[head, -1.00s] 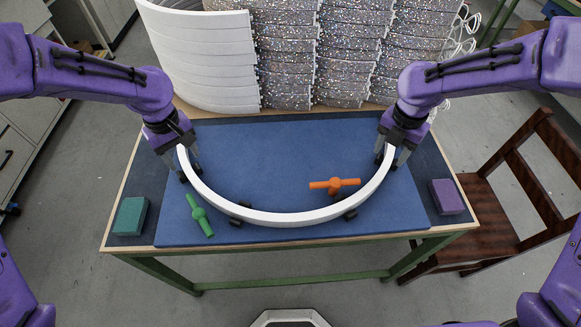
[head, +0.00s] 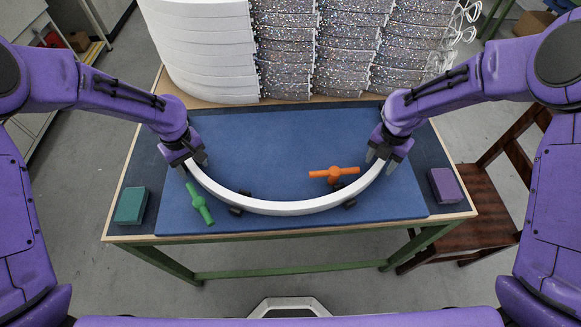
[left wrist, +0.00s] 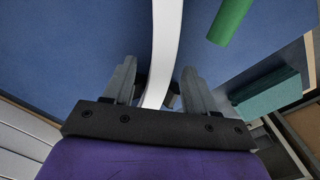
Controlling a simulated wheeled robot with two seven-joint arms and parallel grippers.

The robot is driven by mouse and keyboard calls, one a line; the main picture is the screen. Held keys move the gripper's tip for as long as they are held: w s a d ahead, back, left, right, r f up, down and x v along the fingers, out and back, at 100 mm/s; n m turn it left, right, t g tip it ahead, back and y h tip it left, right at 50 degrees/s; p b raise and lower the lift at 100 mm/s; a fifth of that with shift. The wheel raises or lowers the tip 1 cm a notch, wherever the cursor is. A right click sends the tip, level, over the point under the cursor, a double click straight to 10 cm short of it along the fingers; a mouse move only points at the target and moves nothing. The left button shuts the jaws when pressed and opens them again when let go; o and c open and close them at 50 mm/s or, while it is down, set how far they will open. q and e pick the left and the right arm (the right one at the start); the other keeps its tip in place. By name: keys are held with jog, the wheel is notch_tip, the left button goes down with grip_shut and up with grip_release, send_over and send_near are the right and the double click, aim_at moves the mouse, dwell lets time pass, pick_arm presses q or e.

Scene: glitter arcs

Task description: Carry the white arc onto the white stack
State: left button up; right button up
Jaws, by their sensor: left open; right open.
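A long white arc (head: 285,208) lies across the blue mat, curving toward me, near small black supports. My left gripper (head: 196,163) is at the arc's left end; in the left wrist view the arc (left wrist: 166,45) runs between the open fingers of the left gripper (left wrist: 155,85). My right gripper (head: 383,160) is open at the arc's right end. Its contact with the arc is unclear. The white stack (head: 208,50) of curved pieces stands at the back left of the table.
Stacks of glittery arcs (head: 335,50) stand right of the white stack. An orange handled tool (head: 334,174) and a green one (head: 199,204) lie on the mat (head: 280,150). A teal block (head: 131,206) and a purple block (head: 444,186) sit at the sides. A wooden chair (head: 480,210) stands at right.

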pick_arm(q)
jog(key=shift+f, duration=0.55)
pick_arm(e)
jog(key=shift+f, duration=0.55)
pick_arm(q)
jog(key=shift+c, duration=0.3)
pick_arm(e)
jog(key=shift+c, duration=0.4)
pick_arm(q)
grip_shut()
pick_arm(e)
grip_shut()
pick_arm(q)
jog(key=shift+r, duration=0.1)
